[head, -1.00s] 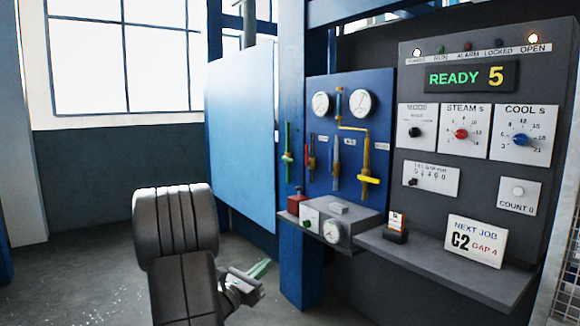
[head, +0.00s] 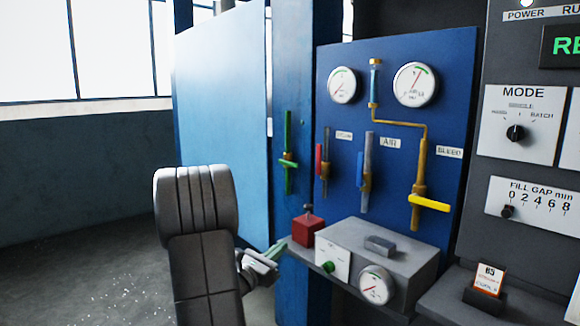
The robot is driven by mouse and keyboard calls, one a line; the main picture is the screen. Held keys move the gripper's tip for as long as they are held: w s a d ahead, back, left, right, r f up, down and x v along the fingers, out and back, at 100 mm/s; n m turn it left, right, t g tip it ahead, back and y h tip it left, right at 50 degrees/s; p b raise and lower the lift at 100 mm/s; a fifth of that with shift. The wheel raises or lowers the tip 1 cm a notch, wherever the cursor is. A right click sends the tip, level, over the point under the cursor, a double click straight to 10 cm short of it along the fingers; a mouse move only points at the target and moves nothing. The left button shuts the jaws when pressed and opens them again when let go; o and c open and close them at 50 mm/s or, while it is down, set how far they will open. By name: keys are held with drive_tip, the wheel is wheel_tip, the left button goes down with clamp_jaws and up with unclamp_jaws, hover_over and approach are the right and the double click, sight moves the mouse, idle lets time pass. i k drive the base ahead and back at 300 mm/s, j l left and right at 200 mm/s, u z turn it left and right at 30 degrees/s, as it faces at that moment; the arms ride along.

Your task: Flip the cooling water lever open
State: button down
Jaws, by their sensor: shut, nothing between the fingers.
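Several lever valves stand on and beside the blue panel (head: 400,70). No readable label says cooling water. A green pipe with a green lever (head: 287,162) is on the blue post left of the panel; its lever appears to lie across the pipe. A red lever (head: 319,162) and a blue lever (head: 361,170) stand upright along their pipes. A yellow lever (head: 429,203) lies crosswise on the bleed pipe. My gripper (head: 272,251) is shut and empty, low in front of the post, below the green lever and apart from it in the picture.
A grey box (head: 385,250) with a gauge and a red block (head: 308,230) with a knob sit on a ledge right of my gripper. A control cabinet (head: 500,70) stands at the right. A blue sheet panel (head: 220,100) is behind my arm. Open floor lies left.

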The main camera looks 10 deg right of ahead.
sight(284, 161)
drive_tip(key=i+j+z, duration=0.1)
drive_tip(key=i, duration=0.45)
drive_tip(key=i+j, duration=0.15)
drive_tip(key=i, duration=0.4)
drive_tip(key=i+j+z, duration=0.15)
drive_tip(key=i, duration=0.35)
